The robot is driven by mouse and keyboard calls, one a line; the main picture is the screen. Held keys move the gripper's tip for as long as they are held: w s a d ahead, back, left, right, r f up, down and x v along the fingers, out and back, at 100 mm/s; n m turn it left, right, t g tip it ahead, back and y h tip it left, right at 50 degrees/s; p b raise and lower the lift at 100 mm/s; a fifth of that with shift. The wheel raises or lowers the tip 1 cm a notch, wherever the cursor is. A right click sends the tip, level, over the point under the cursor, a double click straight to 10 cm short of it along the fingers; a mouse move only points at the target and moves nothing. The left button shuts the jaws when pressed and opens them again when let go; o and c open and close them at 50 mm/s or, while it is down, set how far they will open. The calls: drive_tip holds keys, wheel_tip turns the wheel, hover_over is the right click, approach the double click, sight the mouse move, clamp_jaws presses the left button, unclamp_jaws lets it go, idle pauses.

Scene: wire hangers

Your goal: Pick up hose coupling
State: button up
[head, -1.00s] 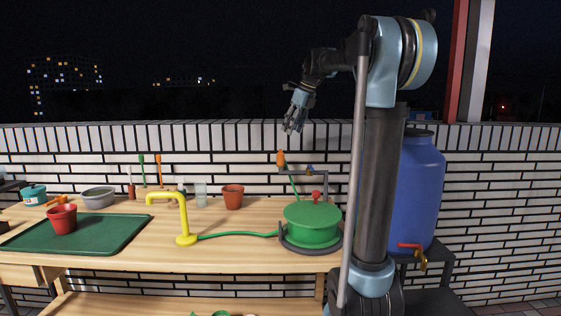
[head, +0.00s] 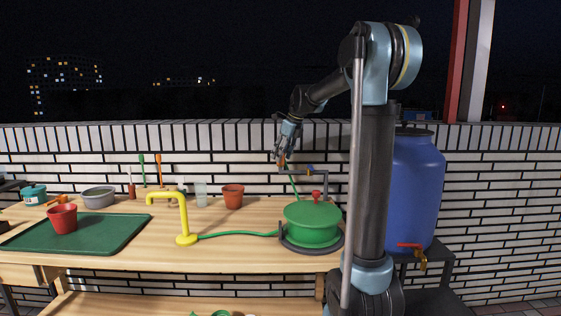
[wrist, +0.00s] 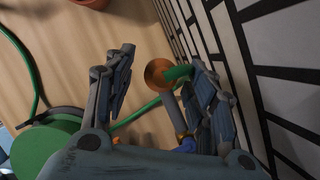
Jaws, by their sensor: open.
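The hose coupling (wrist: 158,74) is an orange-copper round piece on the end of a green hose (wrist: 148,107). In the wrist view it lies between my open fingers, closer to the right finger, with the hose passing by that finger. I cannot tell whether a finger touches the coupling.
The green hose reel (head: 312,226) stands on the wooden table (head: 235,258), with a grey bracket and blue-handled tap (head: 310,170) beside the coupling. The white brick wall (head: 490,200) is close behind. A yellow spout (head: 183,215) and terracotta pot (head: 232,197) stand left.

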drive_tip(key=shift+x, duration=0.75)
drive_tip(key=shift+c, duration=0.3)
drive_tip(key=c, duration=1.1)
